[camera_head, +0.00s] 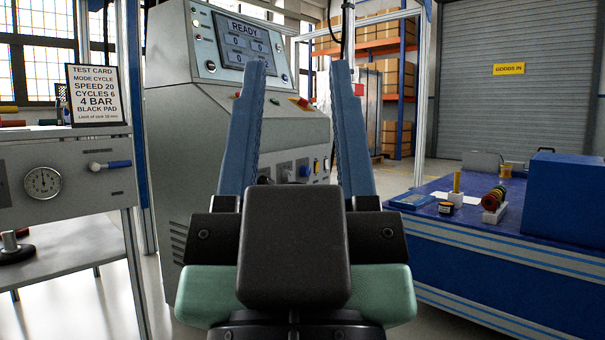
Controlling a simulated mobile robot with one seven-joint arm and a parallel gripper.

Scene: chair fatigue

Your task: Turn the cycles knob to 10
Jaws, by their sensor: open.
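My gripper (298,68) is open and empty, its two blue fingers pointing up and forward in front of the machine. A row of small controls (303,168) sits on the cabinet's lower front, seen between and just beside my fingers. I cannot tell which is the cycles knob, nor read any setting. Part of the row may be hidden by my gripper. The test card (96,94) at the left reads MODE CYCLE, SPEED 20, CYCLES 6, 4 BAR, BLACK PAD.
A grey panel with a round gauge (42,183) and a blue-handled lever (110,165) stands at the left. A blue bench (480,226) with a blue box (570,198) and small parts stands at the right. Shelves and a shutter (520,110) are behind.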

